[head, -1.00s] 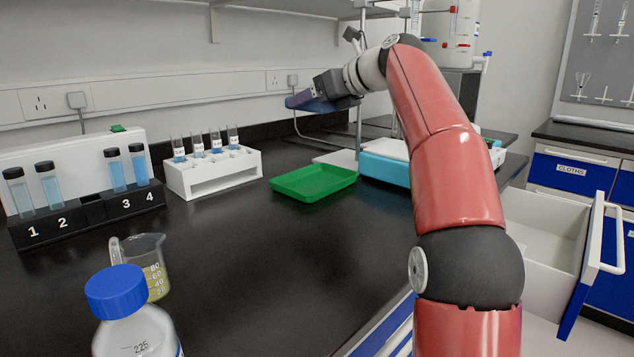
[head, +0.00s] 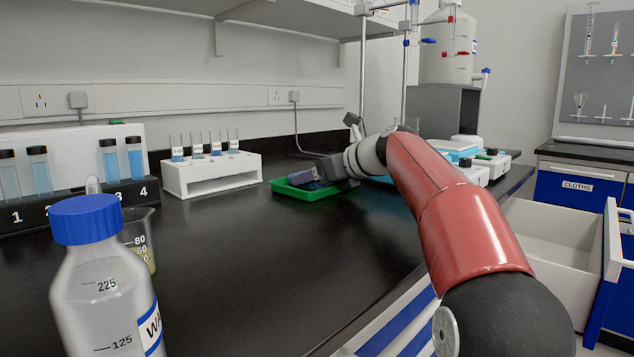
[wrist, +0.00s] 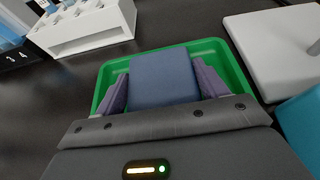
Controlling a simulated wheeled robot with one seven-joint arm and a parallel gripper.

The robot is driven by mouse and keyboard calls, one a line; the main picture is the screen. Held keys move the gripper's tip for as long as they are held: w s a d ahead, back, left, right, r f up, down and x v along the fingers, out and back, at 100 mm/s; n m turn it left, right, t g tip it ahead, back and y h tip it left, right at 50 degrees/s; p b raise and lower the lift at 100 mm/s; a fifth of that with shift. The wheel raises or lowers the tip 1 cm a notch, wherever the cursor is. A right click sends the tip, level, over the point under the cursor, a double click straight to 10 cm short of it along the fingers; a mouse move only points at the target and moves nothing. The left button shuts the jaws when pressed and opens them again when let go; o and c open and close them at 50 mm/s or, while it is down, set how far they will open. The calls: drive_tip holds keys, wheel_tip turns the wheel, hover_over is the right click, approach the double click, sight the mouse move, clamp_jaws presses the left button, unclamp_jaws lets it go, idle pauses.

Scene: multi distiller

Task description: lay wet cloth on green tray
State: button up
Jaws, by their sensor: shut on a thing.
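The green tray (head: 320,191) lies on the black bench; it also shows in the wrist view (wrist: 215,47). My gripper (head: 311,175) is over the tray, low in the head view. In the wrist view my gripper (wrist: 165,85) is shut on a folded blue cloth (wrist: 163,75), with a purple finger on each side. The cloth is over the tray's middle, inside its rim as seen from the wrist. I cannot tell whether the cloth touches the tray floor.
A white rack with tubes (head: 213,175) stands left of the tray. A blue-capped bottle (head: 105,285) and a beaker (head: 140,238) are at the front left. An open drawer (head: 550,235) is at the right. The bench middle is clear.

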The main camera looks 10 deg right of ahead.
drive_tip(key=o, duration=1)
drive_tip(key=shift+r, duration=0.2)
drive_tip(key=p+v, duration=0.1)
drive_tip(key=v, duration=1.1)
drive_tip(key=shift+f, duration=0.2)
